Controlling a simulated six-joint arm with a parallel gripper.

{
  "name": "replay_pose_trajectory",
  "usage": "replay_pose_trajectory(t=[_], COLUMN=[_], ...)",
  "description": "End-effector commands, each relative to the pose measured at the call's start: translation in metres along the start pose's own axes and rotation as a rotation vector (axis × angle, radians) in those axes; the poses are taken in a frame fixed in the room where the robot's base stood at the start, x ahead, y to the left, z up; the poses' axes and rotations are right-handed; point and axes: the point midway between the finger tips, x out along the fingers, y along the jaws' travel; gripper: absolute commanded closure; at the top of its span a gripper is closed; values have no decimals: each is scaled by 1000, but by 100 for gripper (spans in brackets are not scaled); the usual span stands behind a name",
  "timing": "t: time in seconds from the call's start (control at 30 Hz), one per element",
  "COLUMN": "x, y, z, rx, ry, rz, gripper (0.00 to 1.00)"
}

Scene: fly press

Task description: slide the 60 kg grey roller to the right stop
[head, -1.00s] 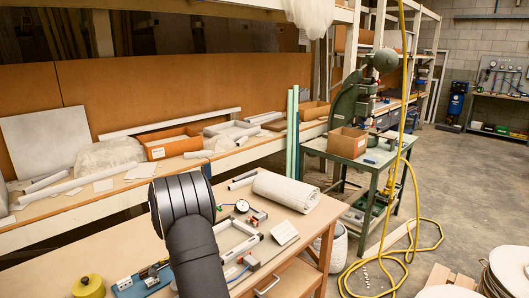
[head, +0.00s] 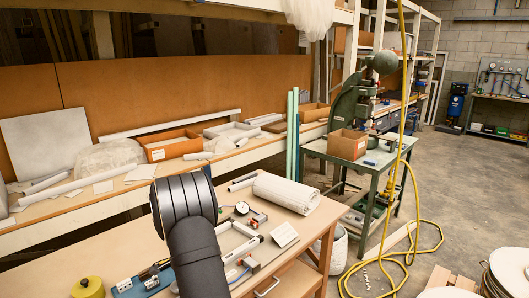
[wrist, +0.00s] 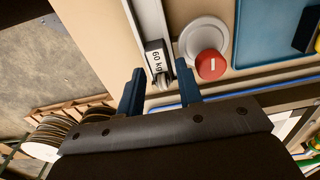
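In the wrist view a dark block labelled "60 kg" (wrist: 155,56) sits at the end of a long pale rail (wrist: 150,20). A small grey roller (wrist: 162,79) shows at the block's near end. My gripper (wrist: 160,70) has its two dark blue fingers apart, one on each side of the block and roller, with visible gaps. I cannot tell how far the fingers are above them. In the head view my arm hides the gripper, and I cannot make out the roller or its stops.
A red knob (wrist: 210,65) and a white round dish (wrist: 190,40) lie close right of the fingers. A blue tray (wrist: 265,35) is farther right. On the bench stand a light metal frame (head: 256,238), a rolled white mat (head: 286,193) and a yellow pot (head: 88,288).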

Motion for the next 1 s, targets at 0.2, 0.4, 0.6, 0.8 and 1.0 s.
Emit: replay_pose_trajectory(t=[0.2, 0.4, 0.6, 0.8, 1.0], x=[-16, -30, -44, -56, -59], y=[0, 0, 0, 0, 0], z=[0, 0, 0, 0, 0], rx=[0, 0, 0, 0, 0], ry=[0, 0, 0, 0, 0], rz=[-1, 0, 0, 0, 1], gripper=[67, 67, 67, 67, 67])
